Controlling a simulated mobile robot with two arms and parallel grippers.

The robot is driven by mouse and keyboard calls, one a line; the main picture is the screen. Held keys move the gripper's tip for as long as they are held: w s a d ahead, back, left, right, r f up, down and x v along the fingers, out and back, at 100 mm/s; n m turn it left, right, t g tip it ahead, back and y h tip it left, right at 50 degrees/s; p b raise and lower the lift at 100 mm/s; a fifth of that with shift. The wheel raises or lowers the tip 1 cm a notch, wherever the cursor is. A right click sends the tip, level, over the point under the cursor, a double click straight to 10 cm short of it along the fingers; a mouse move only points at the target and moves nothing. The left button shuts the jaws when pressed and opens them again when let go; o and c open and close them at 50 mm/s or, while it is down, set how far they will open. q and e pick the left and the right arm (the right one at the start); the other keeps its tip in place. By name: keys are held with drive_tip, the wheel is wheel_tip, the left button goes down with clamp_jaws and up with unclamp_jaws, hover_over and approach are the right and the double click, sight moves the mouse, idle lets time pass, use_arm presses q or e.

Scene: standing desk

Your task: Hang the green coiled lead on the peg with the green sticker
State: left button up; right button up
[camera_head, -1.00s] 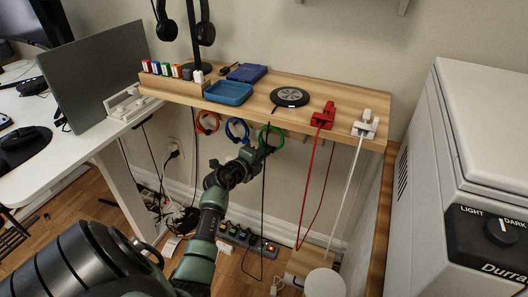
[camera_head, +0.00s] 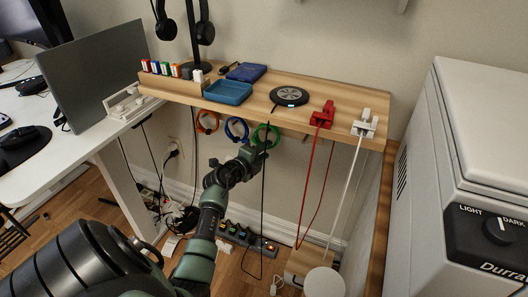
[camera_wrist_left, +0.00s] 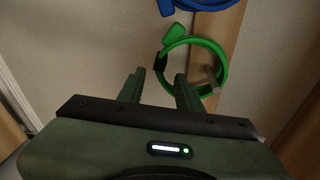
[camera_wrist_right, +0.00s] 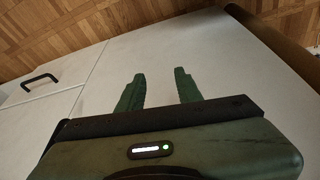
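The green coiled lead (camera_head: 278,137) hangs as a ring under the front edge of the wooden shelf, right of the blue coil. In the left wrist view the green lead (camera_wrist_left: 223,65) shows a black band, and a peg (camera_wrist_left: 211,73) shows inside its loop, so it looks hung there. My left gripper (camera_head: 258,148) is just below and in front of it. The left wrist view shows its fingers (camera_wrist_left: 160,74) apart, with the lead's banded side just beyond the tips. I cannot make out the green sticker. My right gripper (camera_wrist_right: 160,74) is open and empty, above a white surface.
An orange coil (camera_head: 207,122) and a blue coil (camera_head: 237,129) hang to the left. A red lead (camera_head: 309,180) and a white lead (camera_head: 345,190) dangle to the right. A black cable (camera_head: 263,205) hangs close by my left gripper. A power strip (camera_head: 247,239) lies below.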

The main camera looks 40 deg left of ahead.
use_arm(q)
drive_tip(key=shift+s, duration=0.1)
use_arm(e)
drive_tip(key=shift+r, duration=0.1)
